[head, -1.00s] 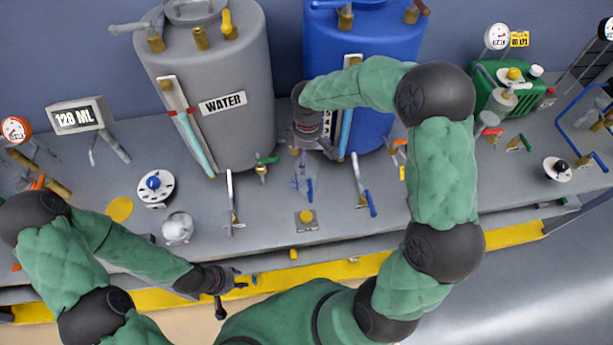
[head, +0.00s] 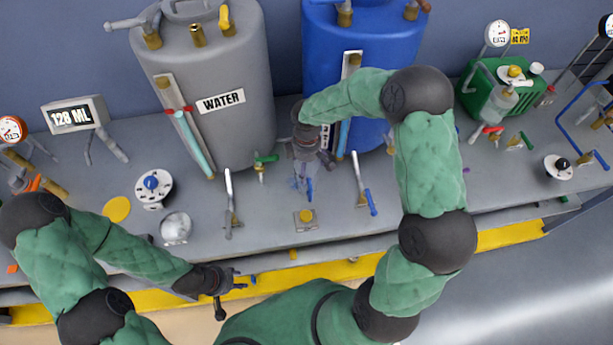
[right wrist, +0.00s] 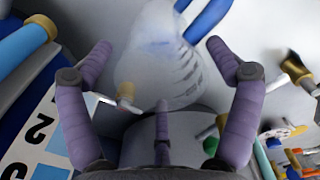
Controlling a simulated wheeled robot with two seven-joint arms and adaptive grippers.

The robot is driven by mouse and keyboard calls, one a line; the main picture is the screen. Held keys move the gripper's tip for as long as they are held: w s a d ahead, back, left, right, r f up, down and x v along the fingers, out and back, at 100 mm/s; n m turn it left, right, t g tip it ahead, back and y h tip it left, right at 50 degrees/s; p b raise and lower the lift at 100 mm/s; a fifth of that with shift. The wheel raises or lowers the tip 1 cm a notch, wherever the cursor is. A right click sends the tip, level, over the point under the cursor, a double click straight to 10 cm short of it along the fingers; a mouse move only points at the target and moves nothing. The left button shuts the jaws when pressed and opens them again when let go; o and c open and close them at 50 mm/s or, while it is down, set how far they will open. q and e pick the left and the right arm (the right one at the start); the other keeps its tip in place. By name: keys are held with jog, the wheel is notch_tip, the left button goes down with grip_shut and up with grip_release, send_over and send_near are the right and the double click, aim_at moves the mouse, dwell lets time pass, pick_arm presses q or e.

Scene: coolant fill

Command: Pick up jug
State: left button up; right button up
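The jug (right wrist: 172,60) is translucent with dark graduation marks. In the right wrist view it lies ahead between my right gripper's spread purple fingers (right wrist: 165,100). A blue curved part, apparently its handle, shows at its upper right. In the head view the jug (head: 299,183) is faint on the grey bench, in front of the gap between the two tanks. My right gripper (head: 306,164) is just above and behind it, open, partly hiding it. I cannot tell whether any finger touches it. My left gripper (head: 232,286) is open and empty at the bench's front edge.
The grey WATER tank (head: 218,130) and the blue tank (head: 400,50) stand behind. Lever valves (head: 230,205) and (head: 364,190) flank the jug, with a yellow button (head: 305,215) in front. A round scale pan (head: 176,227) and a display (head: 75,115) are at left.

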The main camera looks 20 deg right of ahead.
jog(key=c, duration=0.9)
jog(key=shift+r, duration=0.1)
jog(key=shift+c, duration=0.2)
